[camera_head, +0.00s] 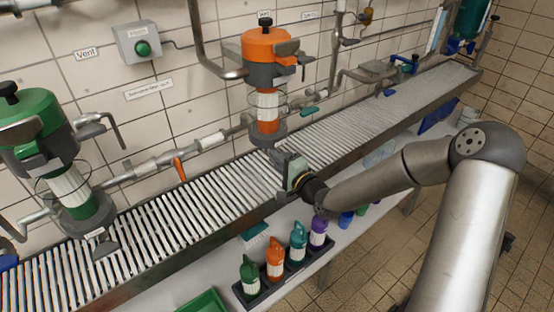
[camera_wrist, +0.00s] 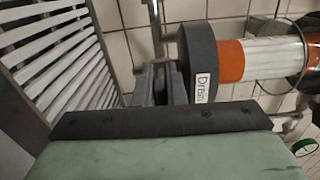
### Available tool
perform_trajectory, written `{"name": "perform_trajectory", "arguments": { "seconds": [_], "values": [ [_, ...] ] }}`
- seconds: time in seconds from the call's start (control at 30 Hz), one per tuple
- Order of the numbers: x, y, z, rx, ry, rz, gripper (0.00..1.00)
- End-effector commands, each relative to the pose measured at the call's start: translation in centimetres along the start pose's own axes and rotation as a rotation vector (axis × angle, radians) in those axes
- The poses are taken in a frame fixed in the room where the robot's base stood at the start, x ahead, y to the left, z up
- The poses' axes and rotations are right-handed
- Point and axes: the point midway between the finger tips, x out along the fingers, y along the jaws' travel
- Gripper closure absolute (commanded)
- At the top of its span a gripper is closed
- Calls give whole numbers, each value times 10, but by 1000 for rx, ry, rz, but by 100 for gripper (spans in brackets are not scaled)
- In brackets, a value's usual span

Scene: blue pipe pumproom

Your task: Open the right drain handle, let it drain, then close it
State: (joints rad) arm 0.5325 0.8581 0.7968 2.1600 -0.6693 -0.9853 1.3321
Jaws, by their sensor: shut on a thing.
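The right filter housing (camera_head: 268,80) has an orange cap and a clear body with a white and orange cartridge. Its dark grey base carries a white "Drain" label, and this base fills the middle right of the wrist view (camera_wrist: 197,45). My gripper (camera_head: 277,156) is at the front underside of that base, over the slatted grate. In the wrist view my gripper's fingers (camera_wrist: 161,84) are shut at the base, beside the label. They are shut on the right drain handle, which the fingers almost wholly hide. I cannot tell the handle's angle or see any flowing liquid.
A green-capped filter housing (camera_head: 68,180) stands at the left, with its own drain handle (camera_head: 106,246). The slatted grate (camera_head: 180,215) runs beneath both. Several coloured bottles (camera_head: 275,258) stand in a tray below my gripper. A green button box (camera_head: 142,44) is on the wall.

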Motion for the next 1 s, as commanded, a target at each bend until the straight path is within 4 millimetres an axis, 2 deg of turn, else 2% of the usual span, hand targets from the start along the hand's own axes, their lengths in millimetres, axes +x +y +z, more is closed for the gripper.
{"name": "perform_trajectory", "arguments": {
  "seconds": [0.07,0.1,0.17,0.67,0.77,1.0],
  "values": [
    [0,-1,0,1,0,-2,100],
    [0,-1,0,1,0,-2,81],
    [0,-1,0,0,0,-2,68],
    [1,2,1,-46,-2,-3,68],
    [1,6,1,-146,-3,-4,68],
    [1,20,-2,-581,-2,-4,68]
  ]
}}
